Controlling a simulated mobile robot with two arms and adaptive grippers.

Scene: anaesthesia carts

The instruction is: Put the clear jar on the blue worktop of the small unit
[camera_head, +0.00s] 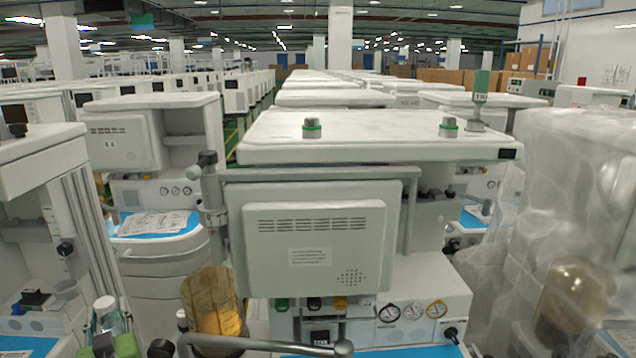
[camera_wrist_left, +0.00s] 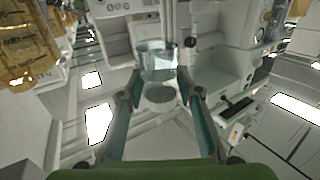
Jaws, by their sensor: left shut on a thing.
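The clear jar (camera_head: 107,314) is at the bottom left of the head view, just above the green parts of my left gripper (camera_head: 108,342). In the left wrist view the jar (camera_wrist_left: 157,60) is upright between the fingertips of the left gripper (camera_wrist_left: 159,93), which is shut on it. A blue worktop (camera_head: 30,346) shows at the bottom left corner, on the unit beside the gripper. Another blue worktop (camera_head: 425,351) shows at the bottom, on the central machine. I cannot tell which of these belongs to the small unit. My right gripper is not in view.
The central machine (camera_head: 315,250) stands straight ahead, with a brown bag (camera_head: 213,302) and a metal rail (camera_head: 262,345) at its left. A unit wrapped in clear plastic (camera_head: 575,200) is at the right. Another unit with a blue top (camera_head: 192,226) and paper stands behind at left.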

